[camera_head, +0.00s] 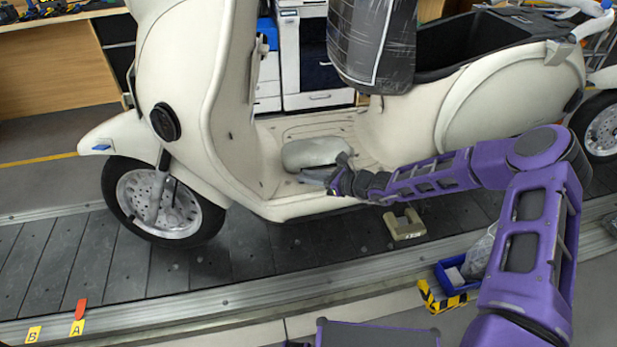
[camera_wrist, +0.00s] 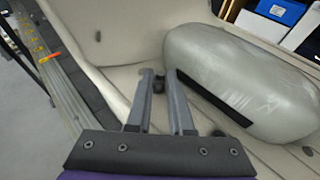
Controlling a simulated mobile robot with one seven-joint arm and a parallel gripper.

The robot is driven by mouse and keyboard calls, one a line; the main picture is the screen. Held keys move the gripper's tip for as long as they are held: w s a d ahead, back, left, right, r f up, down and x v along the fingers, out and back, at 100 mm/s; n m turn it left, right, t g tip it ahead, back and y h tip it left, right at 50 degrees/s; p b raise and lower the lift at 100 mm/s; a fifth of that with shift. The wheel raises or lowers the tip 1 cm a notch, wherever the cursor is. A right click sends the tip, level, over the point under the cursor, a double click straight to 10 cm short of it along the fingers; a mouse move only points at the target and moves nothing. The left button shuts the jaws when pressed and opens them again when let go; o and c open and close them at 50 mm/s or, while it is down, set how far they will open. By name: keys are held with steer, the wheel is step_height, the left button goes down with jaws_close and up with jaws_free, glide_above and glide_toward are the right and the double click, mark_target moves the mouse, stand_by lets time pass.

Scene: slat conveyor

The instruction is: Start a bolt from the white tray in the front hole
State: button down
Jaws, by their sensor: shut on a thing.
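I cannot make out the white tray for certain in either view.
The grey bundle (camera_wrist: 235,85) lies close right of the fingers; it also shows in the head view (camera_head: 314,152). The scooter's front shield (camera_head: 195,60) rises at left. A beige block (camera_head: 405,226) sits on the slats, and a blue bin (camera_head: 456,292) stands near the conveyor edge.

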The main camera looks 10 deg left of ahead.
steer(key=shift+f+m+t+h+b, duration=0.1)
steer(key=shift+m+t+h+b, duration=0.2)
steer(key=shift+m+t+b, duration=0.25)
steer(key=shift+s+a+r+m+t, duration=0.2)
steer(key=shift+m+t, duration=0.05)
steer(key=shift+t, duration=0.1)
steer(key=shift+f+h, duration=0.1)
steer(key=shift+h, duration=0.3)
steer(key=shift+d+m+t, duration=0.1)
steer(key=shift+m+t, duration=0.2)
steer(key=shift+s+a+p, duration=0.15)
steer(key=shift+a+p, duration=0.05)
steer(key=shift+p, duration=0.4)
steer(key=shift+s+a+m+t+h+p, duration=0.1)
steer(key=shift+m+t+h+p, duration=1)
steer(key=shift+m+p, duration=0.15)
steer(key=shift+m, duration=0.25)
